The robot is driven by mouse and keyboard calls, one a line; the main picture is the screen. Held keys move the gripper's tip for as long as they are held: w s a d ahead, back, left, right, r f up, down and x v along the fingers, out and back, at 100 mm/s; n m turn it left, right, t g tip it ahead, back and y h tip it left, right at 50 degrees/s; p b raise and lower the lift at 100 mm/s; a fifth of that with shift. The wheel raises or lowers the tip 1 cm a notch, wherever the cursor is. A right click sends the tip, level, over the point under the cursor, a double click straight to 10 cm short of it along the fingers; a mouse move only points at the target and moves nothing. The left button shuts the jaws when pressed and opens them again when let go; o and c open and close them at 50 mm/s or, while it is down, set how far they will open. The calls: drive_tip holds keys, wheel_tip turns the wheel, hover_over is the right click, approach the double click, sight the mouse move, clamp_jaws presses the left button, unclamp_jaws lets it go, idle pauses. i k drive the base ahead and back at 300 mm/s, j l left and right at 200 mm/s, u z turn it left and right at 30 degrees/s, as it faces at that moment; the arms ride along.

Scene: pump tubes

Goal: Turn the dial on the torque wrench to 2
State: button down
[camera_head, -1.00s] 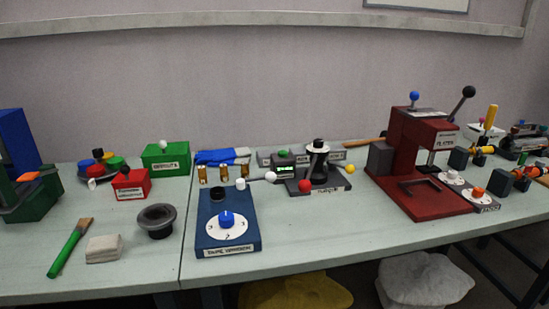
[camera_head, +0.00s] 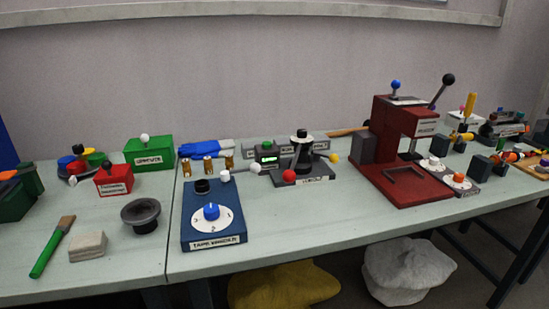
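A blue box (camera_head: 186,232) stands at the front of the table, left of centre. On its top is a white numbered dial plate with a blue knob (camera_head: 211,211); its front label seems to read "tape winder". A dark grey device with a green display (camera_head: 268,157) stands behind it to the right. At the right, beside the red press, a grey base carries two white dials, one with an orange knob (camera_head: 459,178) and one with a white knob (camera_head: 433,161). No label reading "torque wrench" is legible to me. My gripper is not in view.
The red press (camera_head: 399,183) stands right of centre. A green box (camera_head: 149,153), a red box (camera_head: 113,179), a dark cup (camera_head: 141,214) and a green-handled brush (camera_head: 52,248) are at the left. The table front between blue box and press is clear. Yellow and white sacks lie below.

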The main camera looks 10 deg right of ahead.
sight(301, 133)
drive_tip(key=i+j+z, duration=0.1)
drive_tip(key=z, duration=0.35)
drive_tip(key=j+z, duration=0.1)
drive_tip(key=z, duration=0.4)
drive_tip(key=i, duration=0.55)
